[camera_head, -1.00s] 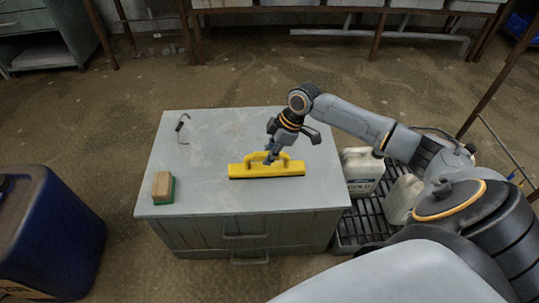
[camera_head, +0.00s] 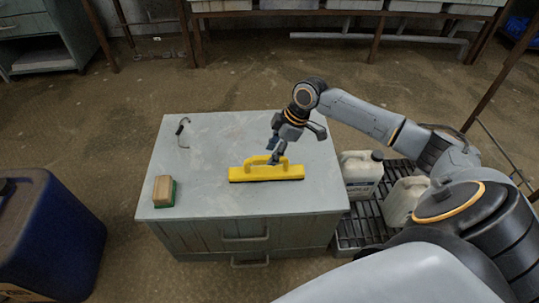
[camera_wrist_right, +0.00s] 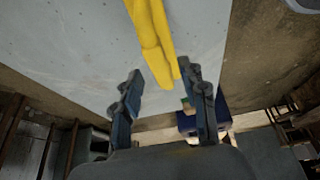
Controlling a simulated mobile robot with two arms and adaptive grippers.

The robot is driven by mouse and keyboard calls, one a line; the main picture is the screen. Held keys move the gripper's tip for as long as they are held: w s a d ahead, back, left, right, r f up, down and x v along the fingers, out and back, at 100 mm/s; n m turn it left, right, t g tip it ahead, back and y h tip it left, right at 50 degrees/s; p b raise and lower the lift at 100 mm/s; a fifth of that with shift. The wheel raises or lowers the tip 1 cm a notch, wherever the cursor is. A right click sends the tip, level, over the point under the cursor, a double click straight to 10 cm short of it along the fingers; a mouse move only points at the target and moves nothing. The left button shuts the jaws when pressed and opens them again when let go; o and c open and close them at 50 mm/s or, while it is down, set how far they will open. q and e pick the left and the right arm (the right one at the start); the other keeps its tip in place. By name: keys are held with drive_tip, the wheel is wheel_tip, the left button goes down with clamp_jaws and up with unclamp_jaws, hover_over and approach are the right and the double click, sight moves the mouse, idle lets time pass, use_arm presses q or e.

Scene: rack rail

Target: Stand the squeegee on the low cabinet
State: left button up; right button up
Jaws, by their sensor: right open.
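The yellow squeegee (camera_head: 262,174) rests on the top of the low cabinet (camera_head: 212,150), long bar across, with its dark edge down on the surface and its looped handle up. My right gripper (camera_head: 276,154) is over the back of the handle, its fingers spread. In the right wrist view the squeegee (camera_wrist_right: 151,40) runs down from the top edge to the space between the open fingertips (camera_wrist_right: 160,88), not clamped by them. Whether one finger touches it, I cannot tell. My left gripper is not in view.
A wood-and-green brush or sponge block (camera_head: 164,191) lies at the cabinet top's front left, and a thin dark wire-like tool (camera_head: 183,133) at the back left. White jugs (camera_head: 361,172) stand on a dark grate at right. A blue drum (camera_head: 48,232) stands left.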

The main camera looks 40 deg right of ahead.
drive_tip(key=p+v, duration=0.2)
drive_tip(key=v, duration=0.6)
drive_tip(key=s+a+f+m, duration=0.1)
drive_tip(key=s+a+f, duration=0.3)
drive_tip(key=a+f, duration=0.25)
drive_tip(key=s+a+f+m, duration=0.1)
drive_tip(key=s+a+f, duration=0.3)
drive_tip(key=a+f, duration=0.25)
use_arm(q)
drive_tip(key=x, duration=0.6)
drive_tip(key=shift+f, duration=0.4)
use_arm(e)
drive_tip(key=s+a+f+m+h, duration=0.1)
drive_tip(key=s+f+m, duration=0.2)
drive_tip(key=s, duration=0.3)
drive_tip(key=s+a+f+m+h, duration=0.2)
drive_tip(key=s+m, duration=0.2)
drive_tip(key=s, duration=0.3)
drive_tip(key=shift+s+f+m+t, duration=0.25)
drive_tip(key=shift+f+m+t, duration=0.15)
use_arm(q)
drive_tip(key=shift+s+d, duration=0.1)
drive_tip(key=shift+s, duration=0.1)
